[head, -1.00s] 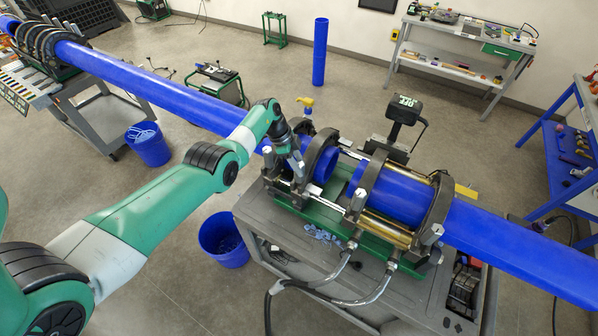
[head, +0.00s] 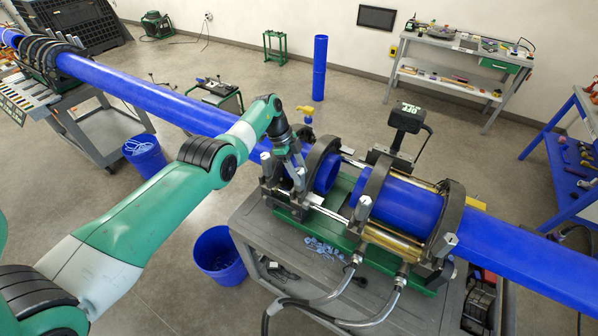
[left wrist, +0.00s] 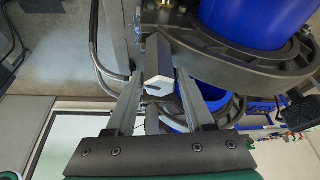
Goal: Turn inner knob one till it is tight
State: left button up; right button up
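The fusion machine's clamps hold two blue pipe ends with a gap between them. My left gripper (head: 297,178) reaches down to the front of the inner clamp (head: 320,150) around the left pipe end. In the left wrist view, a grey hexagonal knob (left wrist: 158,83) with a pale end face stands between the two fingers of my left gripper (left wrist: 160,80). The fingers lie close on both sides of the knob; whether they press on it is unclear. The fingers largely hide this knob in the head view. My right gripper is not in view.
The clamps sit on a green base (head: 345,222) on a grey cart (head: 270,232). Another clamp (head: 372,190) with a silver knob (head: 362,207) stands to the right. Black hoses (head: 335,303) hang in front. A blue bin (head: 218,256) stands left of the cart.

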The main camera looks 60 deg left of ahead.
pick_arm(q)
jog(key=shift+o, duration=1)
jog(key=shift+r, duration=0.2)
jog(key=p+v, duration=0.3)
jog(key=v, duration=0.8)
jog(key=shift+p, duration=0.4)
jog(key=shift+s+r, duration=0.1)
